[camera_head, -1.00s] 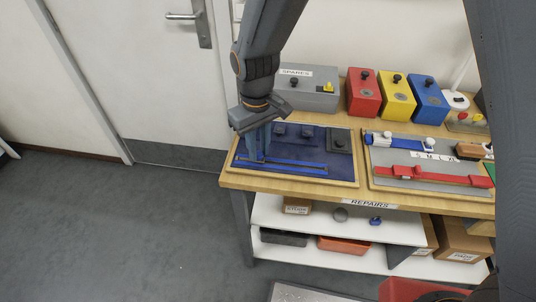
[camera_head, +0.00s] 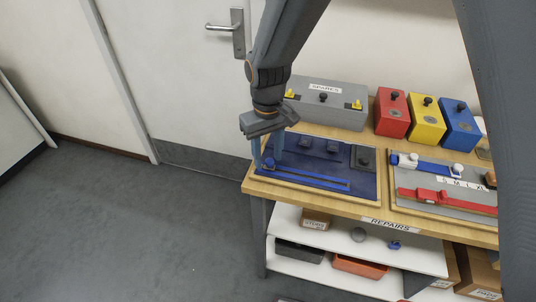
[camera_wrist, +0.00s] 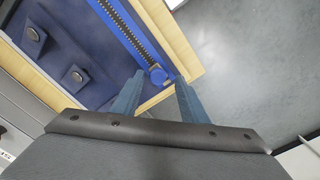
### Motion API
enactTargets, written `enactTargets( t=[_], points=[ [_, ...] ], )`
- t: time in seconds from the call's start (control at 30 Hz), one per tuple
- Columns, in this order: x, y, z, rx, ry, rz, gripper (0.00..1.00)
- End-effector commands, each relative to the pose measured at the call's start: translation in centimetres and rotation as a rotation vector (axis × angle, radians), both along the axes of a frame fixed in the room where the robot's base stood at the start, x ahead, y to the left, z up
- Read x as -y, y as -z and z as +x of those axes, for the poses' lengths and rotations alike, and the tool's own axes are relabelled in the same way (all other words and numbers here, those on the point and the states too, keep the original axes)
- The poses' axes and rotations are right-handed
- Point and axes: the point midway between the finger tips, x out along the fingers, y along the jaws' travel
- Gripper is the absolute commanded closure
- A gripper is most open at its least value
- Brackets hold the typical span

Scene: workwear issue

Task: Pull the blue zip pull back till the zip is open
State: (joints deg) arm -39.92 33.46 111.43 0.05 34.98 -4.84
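The blue zip (camera_head: 315,179) runs along the front of a dark blue panel (camera_head: 300,165) on the bench. In the wrist view the pull (camera_wrist: 158,75) sits at the near end of the dark toothed track (camera_wrist: 125,30). My gripper (camera_head: 267,161) is over the panel's left end, pointing down. In the wrist view its fingers (camera_wrist: 160,79) are apart, with the pull between or just beyond the tips and gaps at its sides. I cannot tell whether the zip halves are parted.
A grey SPARES box (camera_head: 325,112) stands behind the panel. Red (camera_head: 392,120), yellow (camera_head: 424,122) and blue (camera_head: 459,128) boxes stand at the back right. A grey board with straps (camera_head: 440,205) lies to the right. Floor left of the bench is clear.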

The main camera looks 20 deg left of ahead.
Motion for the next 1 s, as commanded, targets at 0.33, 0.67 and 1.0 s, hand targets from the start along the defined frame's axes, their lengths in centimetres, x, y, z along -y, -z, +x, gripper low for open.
enactTargets(
  t=[0.33, 0.67, 1.0],
  points=[
    [-0.1, -1.9, 0.1, 0.003, -0.001, 0.001, 0.6],
    [-0.1, -6.7, 0.0, 0.001, -0.002, 0.001, 0.6],
    [0.0, -7.8, -0.1, -0.001, -0.001, -0.001, 0.6]
  ],
)
